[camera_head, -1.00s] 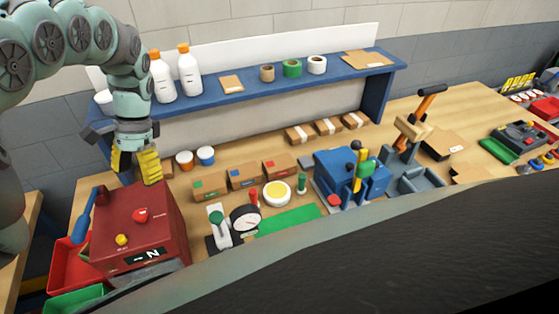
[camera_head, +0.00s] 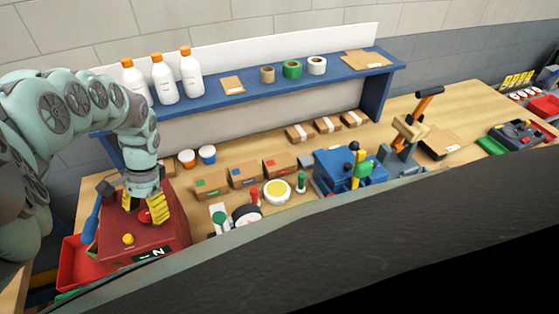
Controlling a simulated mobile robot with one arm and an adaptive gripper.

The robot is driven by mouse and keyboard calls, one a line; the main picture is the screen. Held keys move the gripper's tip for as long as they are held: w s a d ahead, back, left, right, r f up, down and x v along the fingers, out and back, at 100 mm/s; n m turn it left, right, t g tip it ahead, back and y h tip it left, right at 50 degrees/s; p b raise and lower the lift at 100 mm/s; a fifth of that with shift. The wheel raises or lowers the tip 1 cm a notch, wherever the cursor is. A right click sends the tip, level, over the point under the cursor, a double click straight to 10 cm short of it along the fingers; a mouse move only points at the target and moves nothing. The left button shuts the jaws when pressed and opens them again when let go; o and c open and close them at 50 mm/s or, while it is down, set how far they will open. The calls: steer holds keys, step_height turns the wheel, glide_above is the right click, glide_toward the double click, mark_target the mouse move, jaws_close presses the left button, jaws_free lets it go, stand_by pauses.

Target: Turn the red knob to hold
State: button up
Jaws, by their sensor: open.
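The red machine box (camera_head: 160,240) stands at the left end of the bench. Its red knob (camera_head: 145,216) is on the top face, partly hidden by my gripper. A yellow knob (camera_head: 128,239) sits nearer the front, above a dark label with a white "N" (camera_head: 150,254). My gripper (camera_head: 143,208) points down at the red knob, its yellow fingers apart, one at each side of it. I cannot tell whether the fingers touch the knob. A lever with a blue handle (camera_head: 92,220) rises at the box's left side.
A red bin (camera_head: 72,268) is left of the box. Gauge and small knobs (camera_head: 246,214) stand to its right, with cartons (camera_head: 245,177) behind. A blue shelf (camera_head: 235,92) with white bottles (camera_head: 191,76) stands at the back. A large dark shape covers the lower right.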

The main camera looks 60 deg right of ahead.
steer(key=shift+o, duration=0.2)
jaws_close()
stand_by(0.5)
